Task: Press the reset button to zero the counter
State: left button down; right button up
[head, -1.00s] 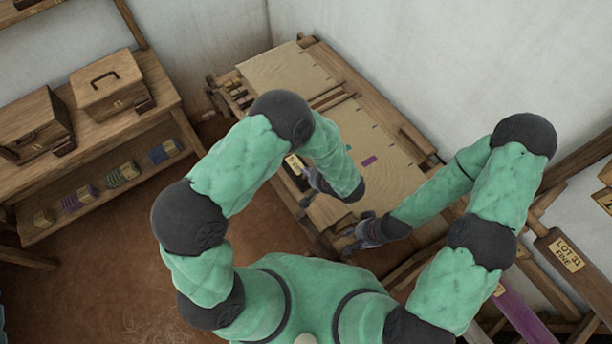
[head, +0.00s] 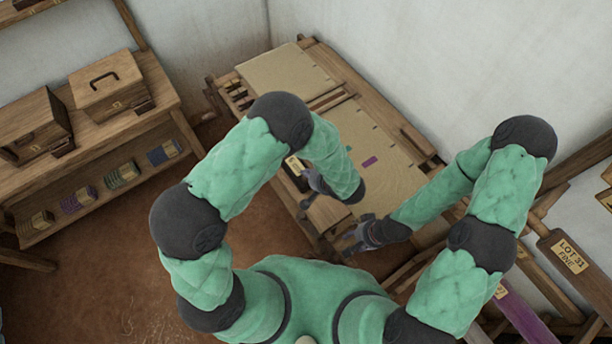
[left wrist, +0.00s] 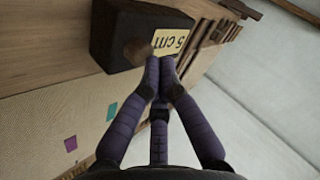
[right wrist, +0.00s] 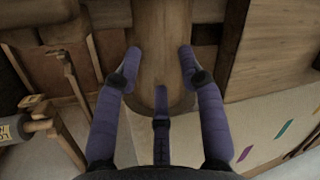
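A round brown knob (left wrist: 136,50), perhaps the reset button, stands out from the box. My left gripper (left wrist: 159,72) has its fingertips together at the box's lower edge, close to the knob; I cannot tell if they touch. In the head view it (head: 309,192) is just below the counter. My right gripper (right wrist: 159,55) is open and empty, in front of a wooden beam.
The loom's cloth (head: 385,150) with small coloured marks lies right of the counter. A rounded wooden beam (right wrist: 162,25) lies beyond my right fingertips. A shelf (head: 160,75) with wooden boxes stands at the left. A "LOT 31 FINE" sign (head: 568,256) hangs at the right.

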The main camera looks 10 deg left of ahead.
pick_arm(q)
jog(key=shift+f+b, duration=0.4)
jog(key=shift+b, duration=0.2)
dwell(0.6)
jog(key=shift+r, duration=0.95)
jog(key=shift+r, duration=0.15)
jog(key=shift+r+p, duration=0.95)
jog(key=shift+r, duration=1.45)
